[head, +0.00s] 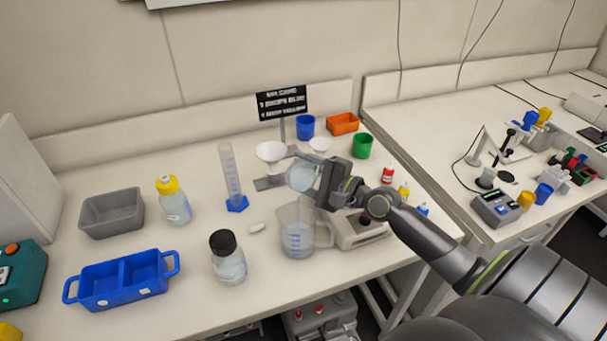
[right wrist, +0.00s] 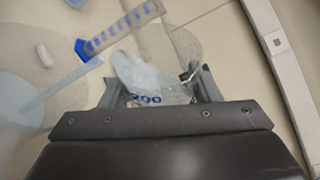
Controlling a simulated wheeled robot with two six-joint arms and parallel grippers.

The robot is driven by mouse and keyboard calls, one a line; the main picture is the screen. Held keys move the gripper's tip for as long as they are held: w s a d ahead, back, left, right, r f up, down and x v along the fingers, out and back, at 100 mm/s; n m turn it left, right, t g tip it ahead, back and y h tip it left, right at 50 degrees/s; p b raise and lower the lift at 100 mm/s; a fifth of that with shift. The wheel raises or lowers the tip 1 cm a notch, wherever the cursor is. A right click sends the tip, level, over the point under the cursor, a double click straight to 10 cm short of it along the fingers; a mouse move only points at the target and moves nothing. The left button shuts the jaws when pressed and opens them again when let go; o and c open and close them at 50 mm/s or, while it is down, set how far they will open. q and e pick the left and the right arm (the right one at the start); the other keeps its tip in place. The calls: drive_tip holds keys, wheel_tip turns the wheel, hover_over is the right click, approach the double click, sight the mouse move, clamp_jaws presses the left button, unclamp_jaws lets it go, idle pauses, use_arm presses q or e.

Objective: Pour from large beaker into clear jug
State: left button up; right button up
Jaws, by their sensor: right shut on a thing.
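My right gripper (head: 308,176) is shut on the large beaker (head: 301,177), a clear vessel with pale blue contents, held tilted above the clear jug (head: 298,236). The jug stands upright on the bench with blue markings and a handle on its right. In the right wrist view, the beaker (right wrist: 150,78) with blue print sits between the fingers (right wrist: 160,90). A pale blue streak (right wrist: 50,97) runs from near the beaker to the left over the jug (right wrist: 18,88); it looks like pouring liquid. The liquid level in the jug is hard to read. My left gripper is out of view.
A balance-like device (head: 359,232) stands close right of the jug. A blue-based measuring cylinder (head: 231,178) and black-capped bottle (head: 228,261) stand to the left. Funnels (head: 270,152) on a stand are behind. A blue tray (head: 122,279) lies far left.

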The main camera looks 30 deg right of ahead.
drive_tip(key=shift+s+a+r+n+b, duration=0.1)
drive_tip(key=shift+n+b, duration=0.6)
drive_tip(key=shift+b, duration=0.2)
drive_tip(key=shift+r+n+t+b, duration=0.1)
drive_tip(key=shift+n+t+b, duration=0.4)
drive_tip(key=shift+b, duration=0.25)
drive_tip(key=shift+s+r, duration=0.1)
drive_tip(key=shift+a+n+y+b, duration=0.15)
drive_tip(key=shift+n+y+b, duration=0.2)
drive_tip(key=shift+b, duration=0.3)
drive_tip(key=shift+s+n+b, duration=0.15)
drive_tip(key=shift+n+b, duration=0.4)
drive_tip(key=shift+b, duration=0.2)
drive_tip(key=shift+s+a+r+n+t+y+b, duration=0.1)
drive_tip(key=shift+a+r+n+t+y+b, duration=0.15)
drive_tip(key=shift+n+t+b, duration=0.3)
drive_tip(key=shift+s+r+n+b, duration=0.15)
drive_tip(key=shift+n+b, duration=0.4)
drive_tip(key=shift+b, duration=0.3)
drive_tip(key=shift+a+r+n+y, duration=0.1)
drive_tip(key=shift+n+y, duration=0.2)
drive_tip(key=shift+r, duration=0.1)
idle(1.1)
